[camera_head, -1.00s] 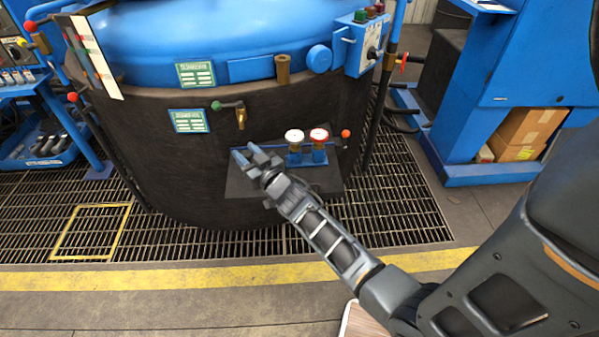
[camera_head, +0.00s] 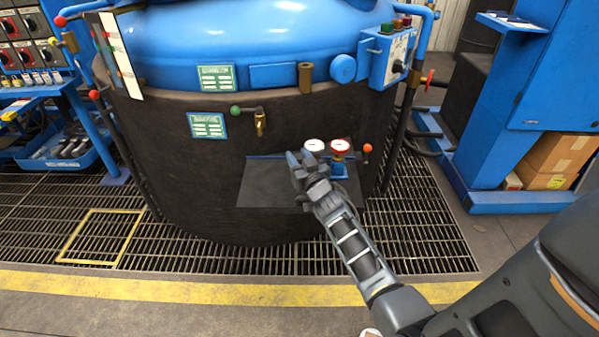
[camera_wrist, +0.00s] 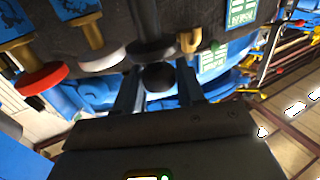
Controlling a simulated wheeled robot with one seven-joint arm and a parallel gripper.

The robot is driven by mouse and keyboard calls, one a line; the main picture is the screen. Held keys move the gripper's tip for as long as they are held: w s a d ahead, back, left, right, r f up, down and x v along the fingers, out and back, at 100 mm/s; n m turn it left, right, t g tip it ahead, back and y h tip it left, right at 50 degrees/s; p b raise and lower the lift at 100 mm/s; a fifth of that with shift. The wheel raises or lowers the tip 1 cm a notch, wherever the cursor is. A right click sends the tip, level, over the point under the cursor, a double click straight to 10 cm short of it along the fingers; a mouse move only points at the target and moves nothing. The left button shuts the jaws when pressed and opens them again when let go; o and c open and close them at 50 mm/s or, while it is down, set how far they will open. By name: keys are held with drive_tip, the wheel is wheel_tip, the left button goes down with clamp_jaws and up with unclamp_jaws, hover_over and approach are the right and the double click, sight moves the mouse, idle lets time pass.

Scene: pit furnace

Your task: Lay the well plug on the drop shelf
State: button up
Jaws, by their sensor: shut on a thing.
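My gripper (camera_head: 300,165) is in front of the furnace, over the right part of a dark flat shelf (camera_head: 262,190) and just left of the gauges. In the wrist view my gripper (camera_wrist: 158,85) has its two fingers on either side of a dark round-ended piece (camera_wrist: 158,77), which looks like the well plug. A dark disc and stem show just beyond it; I cannot tell whether they belong to it. In the head view the plug is not distinguishable. I cannot tell whether it touches the shelf.
Two gauges, one white (camera_head: 314,146) and one red-rimmed (camera_head: 340,147), stand at the shelf's right back. A brass tap (camera_head: 260,123) with a green knob projects from the furnace (camera_head: 170,170) above. The shelf's left part is clear. Floor grating (camera_head: 400,235) lies below.

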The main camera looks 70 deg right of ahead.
drive_tip(key=shift+f+b, duration=1.1)
drive_tip(key=shift+f, duration=0.6)
drive_tip(key=shift+f, duration=0.2)
drive_tip(key=o, duration=1)
